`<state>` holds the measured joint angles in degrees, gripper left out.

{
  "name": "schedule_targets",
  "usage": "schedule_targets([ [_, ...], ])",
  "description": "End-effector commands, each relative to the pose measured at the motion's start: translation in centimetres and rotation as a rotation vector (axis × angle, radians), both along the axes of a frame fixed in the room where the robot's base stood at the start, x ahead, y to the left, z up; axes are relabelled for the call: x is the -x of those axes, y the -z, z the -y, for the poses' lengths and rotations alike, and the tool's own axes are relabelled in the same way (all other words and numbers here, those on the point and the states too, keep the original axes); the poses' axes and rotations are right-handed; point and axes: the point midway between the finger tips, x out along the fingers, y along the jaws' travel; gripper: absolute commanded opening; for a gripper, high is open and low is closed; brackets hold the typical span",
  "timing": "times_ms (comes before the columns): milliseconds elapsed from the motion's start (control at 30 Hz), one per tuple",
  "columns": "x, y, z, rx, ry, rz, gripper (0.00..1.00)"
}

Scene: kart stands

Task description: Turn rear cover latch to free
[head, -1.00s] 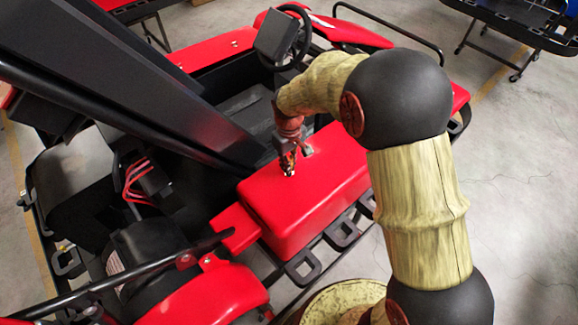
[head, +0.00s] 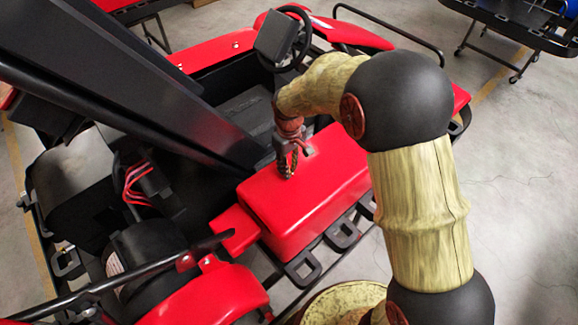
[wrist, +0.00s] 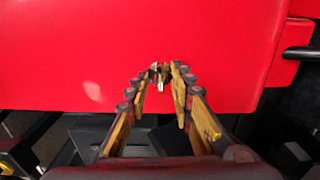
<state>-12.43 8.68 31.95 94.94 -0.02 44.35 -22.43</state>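The rear cover (head: 318,190) is a smooth red box-shaped panel at the kart's rear; its red top also fills the upper wrist view (wrist: 80,50). The latch (wrist: 160,76) shows in the wrist view as a small shiny metal piece on the cover, near the edge facing the camera. My gripper (head: 287,172) points down onto the cover. In the wrist view my gripper's fingertips (wrist: 163,72) are close together on either side of the latch. I cannot tell whether they touch it. In the head view the fingers hide the latch.
A black sloping panel (head: 130,80) rises left of my gripper. A steering wheel (head: 290,40) and seat area lie beyond. A black side rail with loops (head: 345,235) runs below the cover. In the wrist view a dark bar (wrist: 300,53) stands at the right. Open floor (head: 530,190) lies right.

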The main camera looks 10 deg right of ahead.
Motion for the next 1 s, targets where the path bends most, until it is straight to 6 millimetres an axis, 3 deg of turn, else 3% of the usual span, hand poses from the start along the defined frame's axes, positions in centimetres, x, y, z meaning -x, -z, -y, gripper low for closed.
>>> schedule_targets([
  [367,0.0,-0.4,0.0,-0.001,0.001,0.001,0.26],
  [567,-0.1,-3.4,0.0,0.0,0.001,0.002,0.26],
  [800,-0.1,-8.3,0.0,-0.001,0.0,0.003,0.26],
  [1000,0.0,-11.0,0.0,0.0,0.0,0.0,0.26],
])
